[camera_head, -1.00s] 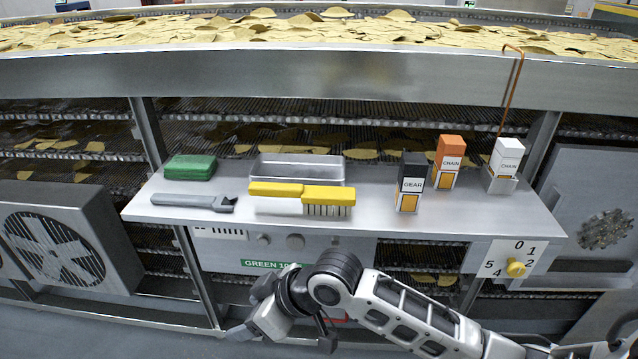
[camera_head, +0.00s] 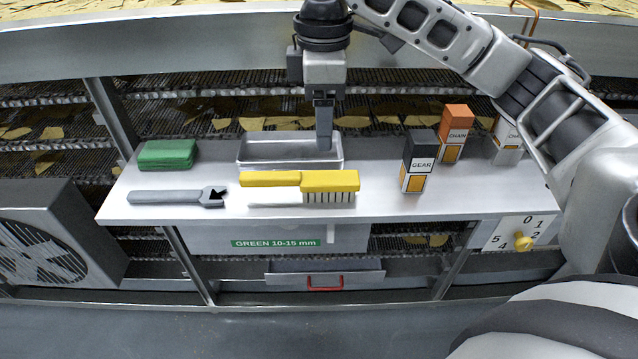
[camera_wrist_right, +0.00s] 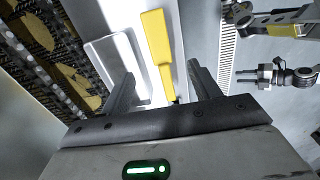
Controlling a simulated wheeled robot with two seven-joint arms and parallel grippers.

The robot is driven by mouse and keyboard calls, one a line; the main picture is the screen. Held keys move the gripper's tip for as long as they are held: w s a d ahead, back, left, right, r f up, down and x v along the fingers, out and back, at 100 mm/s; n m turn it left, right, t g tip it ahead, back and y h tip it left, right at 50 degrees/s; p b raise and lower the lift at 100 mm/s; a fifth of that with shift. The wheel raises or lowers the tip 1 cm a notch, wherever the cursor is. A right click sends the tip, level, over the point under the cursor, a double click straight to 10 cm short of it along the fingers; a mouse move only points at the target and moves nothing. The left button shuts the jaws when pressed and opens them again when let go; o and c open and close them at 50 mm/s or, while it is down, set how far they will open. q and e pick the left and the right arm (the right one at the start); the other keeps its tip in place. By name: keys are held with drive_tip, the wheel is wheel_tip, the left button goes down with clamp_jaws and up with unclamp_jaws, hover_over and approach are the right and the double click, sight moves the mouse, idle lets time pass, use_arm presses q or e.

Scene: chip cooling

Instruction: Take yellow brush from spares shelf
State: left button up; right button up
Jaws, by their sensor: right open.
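The yellow brush (camera_head: 330,181) lies on the spares shelf (camera_head: 390,207), its handle to the left and its white bristles facing the front edge. My right gripper (camera_head: 324,140) points down above the shelf, over the right end of the metal tray and behind the brush head. In the right wrist view its two open fingers (camera_wrist_right: 160,88) stand apart, with the brush (camera_wrist_right: 158,45) showing beyond and between them. The gripper is empty and does not appear to touch the brush.
An empty metal tray (camera_head: 262,161) sits right behind the brush. A black GEAR box (camera_head: 418,162) and an orange CHAIN box (camera_head: 454,135) stand to the right. The shelf's front strip is clear.

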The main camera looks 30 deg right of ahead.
sight(322, 177)
wheel_tip(322, 177, down, 12)
drive_tip(key=shift+f, duration=0.25)
drive_tip(key=c, duration=1.1)
